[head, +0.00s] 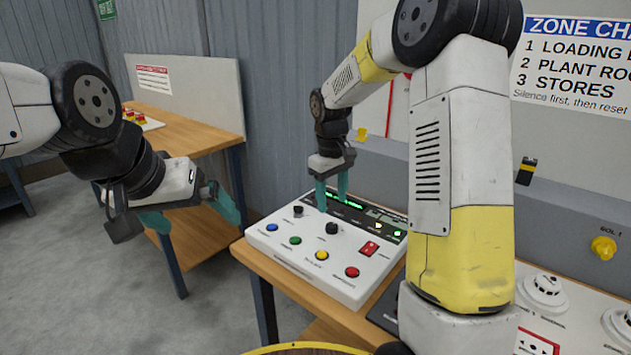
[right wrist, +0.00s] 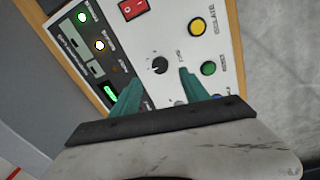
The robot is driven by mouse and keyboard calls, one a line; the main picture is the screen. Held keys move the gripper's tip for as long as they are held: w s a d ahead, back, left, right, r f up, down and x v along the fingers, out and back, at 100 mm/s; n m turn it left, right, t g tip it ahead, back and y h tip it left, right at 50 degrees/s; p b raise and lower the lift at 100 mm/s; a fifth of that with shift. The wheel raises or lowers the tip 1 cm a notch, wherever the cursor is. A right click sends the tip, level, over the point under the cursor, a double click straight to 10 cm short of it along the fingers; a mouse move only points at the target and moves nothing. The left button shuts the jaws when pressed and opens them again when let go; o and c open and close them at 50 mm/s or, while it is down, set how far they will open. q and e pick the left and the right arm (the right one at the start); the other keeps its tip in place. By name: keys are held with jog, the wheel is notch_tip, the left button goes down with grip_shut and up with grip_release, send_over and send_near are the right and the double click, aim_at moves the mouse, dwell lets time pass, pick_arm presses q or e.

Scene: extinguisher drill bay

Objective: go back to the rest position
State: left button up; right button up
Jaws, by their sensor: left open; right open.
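My right gripper (head: 332,194) is open above the back part of a white control panel (head: 318,281) on a wooden bench. Its teal fingers (right wrist: 160,95) point down at the panel in the right wrist view, with a black knob (right wrist: 159,65) just beyond the gap between them. Nothing is held between them. The same black knob (head: 332,228) shows in the head view, in front of the fingers. My left gripper (head: 192,212) is open and empty, in the air left of the panel. Whether the right fingertips touch the panel is not clear.
The panel has blue, green, yellow and red buttons (head: 352,272) and a red switch (head: 369,248). White detectors (head: 544,291) stand at the right. A wooden table (head: 182,133) stands at the back left. Open floor (head: 80,270) lies at the left.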

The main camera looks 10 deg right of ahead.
jog(key=s+d+r+m+t+y, duration=0.1)
jog(key=s+d+r+m+t, duration=0.15)
jog(key=s+r, duration=0.95)
jog(key=s+r+m+t+y, duration=0.1)
jog(key=s+m+t, duration=0.2)
jog(key=s, duration=1)
jog(key=shift+s+m+y, duration=0.2)
jog(key=shift+m+y, duration=0.1)
jog(key=shift+m, duration=0.05)
jog(key=shift+c, duration=0.2)
